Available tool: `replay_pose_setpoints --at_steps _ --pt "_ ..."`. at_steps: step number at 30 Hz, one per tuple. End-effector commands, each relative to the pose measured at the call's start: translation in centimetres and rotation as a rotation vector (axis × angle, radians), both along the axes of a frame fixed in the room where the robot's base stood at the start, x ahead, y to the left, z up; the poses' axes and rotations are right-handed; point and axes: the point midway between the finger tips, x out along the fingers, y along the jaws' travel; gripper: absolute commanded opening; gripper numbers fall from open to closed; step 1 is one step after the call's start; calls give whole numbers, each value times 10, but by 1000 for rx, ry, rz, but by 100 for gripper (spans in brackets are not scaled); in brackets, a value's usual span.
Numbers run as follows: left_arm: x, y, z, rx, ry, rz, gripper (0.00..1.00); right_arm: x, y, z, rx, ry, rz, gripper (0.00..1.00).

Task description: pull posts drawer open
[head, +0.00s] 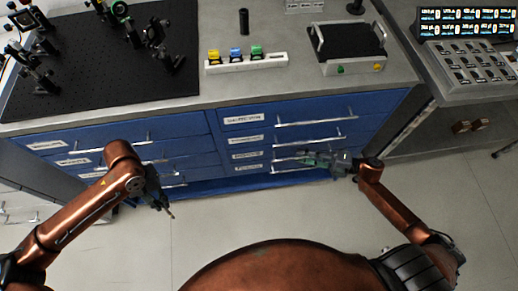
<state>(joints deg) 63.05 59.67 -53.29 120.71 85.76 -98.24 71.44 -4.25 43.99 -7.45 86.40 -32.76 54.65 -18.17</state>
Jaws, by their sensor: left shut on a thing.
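The blue drawer cabinet under the bench has two columns of labelled drawers with silver bar handles. The label lettering is too small to read surely, so I cannot tell which is the posts drawer. My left gripper (167,206) is low in front of the left column, at the right end of a lower drawer handle (174,186). It is shut, seemingly on that handle; the contact is hidden. My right gripper (308,158) lies sideways before the lower drawers of the right column, close to their handles (294,169). Its finger gap is unclear.
On the bench stand a black optics breadboard (95,72) with mounts, a white holder (247,63) with coloured pieces, and a handled tray (350,68). A control console (470,65) is at the right. The floor (225,222) before the cabinet is clear.

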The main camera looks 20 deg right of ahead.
Motion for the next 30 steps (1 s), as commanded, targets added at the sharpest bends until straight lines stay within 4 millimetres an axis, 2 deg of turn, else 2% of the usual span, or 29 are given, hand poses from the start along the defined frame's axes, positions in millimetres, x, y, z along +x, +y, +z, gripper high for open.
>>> replay_pose_setpoints --at_steps 2,13,30 --pt "0 0 0 0 0 0 0 0 0 0 0 0 0 24" --pt "0 0 0 0 0 0 0 0 0 0 0 0 0 0" --pt "0 0 0 0 -1 -1 0 0 0 -1 -1 1 -1 0"
